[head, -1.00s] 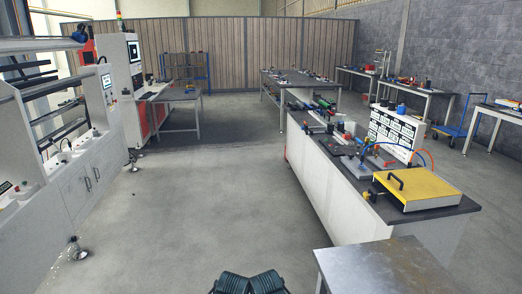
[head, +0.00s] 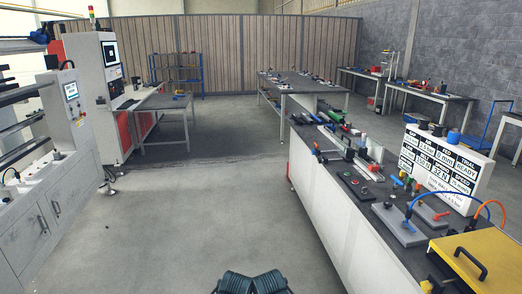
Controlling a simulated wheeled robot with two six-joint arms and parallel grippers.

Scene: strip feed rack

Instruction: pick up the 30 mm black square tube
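I cannot make out a 30 mm black square tube in the head view. Small dark items lie on the long bench (head: 341,178) at the right and on the far table (head: 300,82), but they are too small to tell apart. Neither of my grippers shows. Two dark ribbed parts at the bottom centre edge look like parts of my own body.
Open concrete floor (head: 210,200) lies ahead between the white machine (head: 45,205) at left and the long bench at right. A yellow-topped case (head: 485,262) sits at the bench's near end. A small table (head: 165,103) and blue rack (head: 180,70) stand further back.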

